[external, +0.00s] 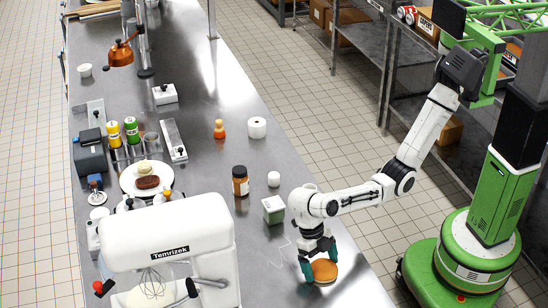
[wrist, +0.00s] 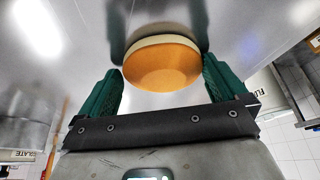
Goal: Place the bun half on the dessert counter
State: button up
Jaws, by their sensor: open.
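The bun half (external: 324,270) is a round, orange-brown piece on the near right part of the steel counter (external: 285,170). In the wrist view the bun half (wrist: 163,64) shows its orange-brown face with a pale rim. My gripper (external: 318,268) is low at the counter, with its green fingers around the bun half. In the wrist view my gripper (wrist: 158,80) is open, one finger on each side of the bun half. A narrow gap shows at the left finger; contact at the right finger is hard to tell.
A white stand mixer (external: 165,245) stands left of my gripper. A pale green box (external: 273,209), a brown jar (external: 240,181) and a white plate with food (external: 133,188) stand farther back. The counter's right edge is close to the bun half. Shelves (external: 400,60) stand behind, across the aisle.

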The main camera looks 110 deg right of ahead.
jog(key=shift+s+d+f+p, duration=0.1)
jog(key=shift+s+f+p, duration=0.1)
jog(key=shift+s+p, duration=0.15)
jog(key=p+v, duration=0.4)
jog(key=v, duration=0.8)
jog(key=shift+w+r, duration=0.25)
jog(key=shift+w, duration=0.05)
